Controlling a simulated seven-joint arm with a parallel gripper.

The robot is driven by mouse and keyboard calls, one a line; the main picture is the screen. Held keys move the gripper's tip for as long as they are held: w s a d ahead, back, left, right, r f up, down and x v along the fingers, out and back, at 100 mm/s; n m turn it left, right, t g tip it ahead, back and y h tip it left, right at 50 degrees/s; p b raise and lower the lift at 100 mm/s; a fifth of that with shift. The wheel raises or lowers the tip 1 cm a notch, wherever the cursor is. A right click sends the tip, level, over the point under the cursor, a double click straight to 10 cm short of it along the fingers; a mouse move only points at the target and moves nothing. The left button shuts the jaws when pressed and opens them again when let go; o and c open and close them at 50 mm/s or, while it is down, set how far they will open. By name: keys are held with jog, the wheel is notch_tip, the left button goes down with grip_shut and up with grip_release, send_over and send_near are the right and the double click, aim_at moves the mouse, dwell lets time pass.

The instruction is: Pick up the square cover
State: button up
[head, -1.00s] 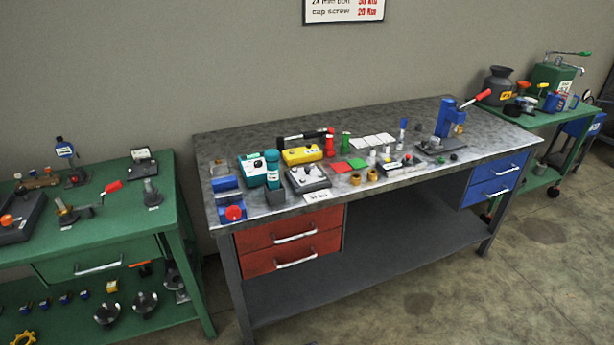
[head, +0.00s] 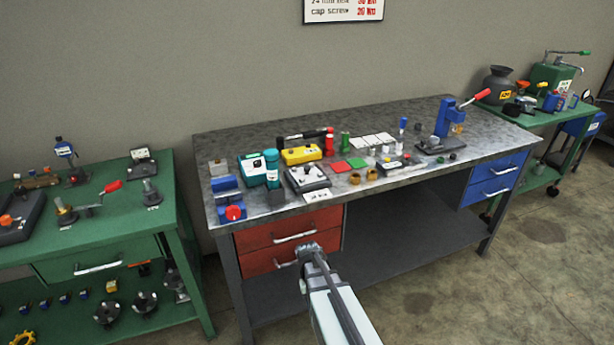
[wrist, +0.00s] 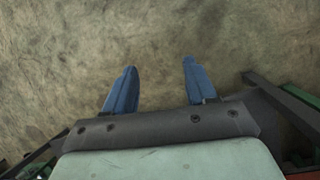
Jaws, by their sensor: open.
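Several small flat square pieces lie on the grey workbench top (head: 430,170) in the head view. I cannot tell which of these, if any, is the square cover. My gripper (wrist: 160,68) is open and empty in the wrist view, its two blue fingers apart above bare floor. In the head view my arm reaches up from the bottom, its end in front of the red drawers, below the bench top. The fingertips are not clear there.
The bench holds a yellow box (head: 302,155), teal devices, a grey box (head: 308,179), two brown cylinders (head: 363,175) and a blue press (head: 444,120). Red drawers (head: 290,240) with protruding handles are under its left side. Green tables stand at left and right.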

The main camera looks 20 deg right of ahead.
aim_at(307, 167)
jog(key=w+d+r+m+t, duration=0.1)
jog(key=w+d+r+m, duration=0.1)
jog(key=w+r, duration=0.5)
jog(key=w+d+r+m+t, duration=0.1)
jog(key=w+d+r+m, duration=0.2)
jog(key=r, duration=1.2)
jog(key=w+d+r+m+t, duration=0.1)
jog(key=w+d+r+m, duration=0.2)
jog(key=w+d+r, duration=0.3)
jog(key=shift+w+d+r, duration=0.1)
jog(key=shift+w+r, duration=0.75)
jog(key=shift+w, duration=0.4)
jog(key=shift+w+r, duration=0.85)
jog(key=shift+w, duration=0.4)
jog(key=shift+w+d+r, duration=0.1)
jog(key=shift+w+r, duration=0.75)
jog(key=shift+w, duration=0.4)
jog(key=w+a+r+m+t, duration=0.2)
jog(key=w+r+m, duration=0.4)
jog(key=w+r, duration=0.55)
jog(key=shift+y, duration=0.4)
jog(key=f, duration=1.3)
jog(key=shift+s+a+f, duration=0.2)
jog(key=shift+s+f, duration=0.15)
jog(key=shift+c, duration=0.5)
grip_shut()
